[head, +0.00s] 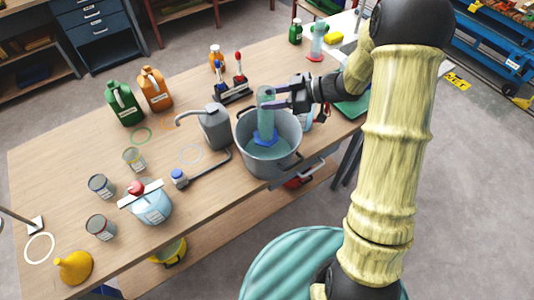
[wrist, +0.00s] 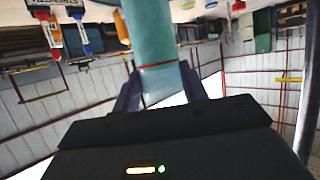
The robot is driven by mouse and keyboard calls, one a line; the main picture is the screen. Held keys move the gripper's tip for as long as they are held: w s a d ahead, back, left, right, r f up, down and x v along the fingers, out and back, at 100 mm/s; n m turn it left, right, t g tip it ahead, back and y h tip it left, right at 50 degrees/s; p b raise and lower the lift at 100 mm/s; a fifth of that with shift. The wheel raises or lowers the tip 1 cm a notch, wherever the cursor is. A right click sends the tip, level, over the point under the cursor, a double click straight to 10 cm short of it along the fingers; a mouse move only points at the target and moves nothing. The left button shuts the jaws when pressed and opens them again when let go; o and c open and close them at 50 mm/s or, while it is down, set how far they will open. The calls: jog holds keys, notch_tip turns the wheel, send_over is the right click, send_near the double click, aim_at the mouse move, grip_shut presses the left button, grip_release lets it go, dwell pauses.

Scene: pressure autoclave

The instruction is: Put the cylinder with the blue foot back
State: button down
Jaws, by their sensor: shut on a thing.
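The cylinder with the blue foot (head: 266,113) is a clear greenish graduated cylinder, held upright over the grey metal pot (head: 245,158). Its blue foot (head: 264,138) is at or inside the pot's mouth; I cannot tell whether it touches the liquid. My gripper (head: 282,97) is shut on the cylinder's upper part, from the right. In the wrist view the cylinder (wrist: 155,50) stands between the two dark fingers, with a red line around it. Another cylinder with a red foot (head: 317,42) stands at the far right of the table.
A grey can with a spout (head: 214,127) stands just left of the pot. Green (head: 124,103) and orange (head: 155,89) jugs, several tins and a rack with red and blue-handled tools (head: 233,90) are on the table.

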jog(key=shift+w+f, duration=0.1)
jog(key=shift+s, duration=0.2)
jog(key=shift+w+f+p, duration=0.1)
jog(key=shift+f+p, duration=0.5)
jog(key=shift+f, duration=2.2)
jog(key=shift+f+p, duration=0.45)
jog(key=shift+f, duration=1.75)
jog(key=c, duration=0.8)
grip_release()
jog(key=shift+o, duration=0.2)
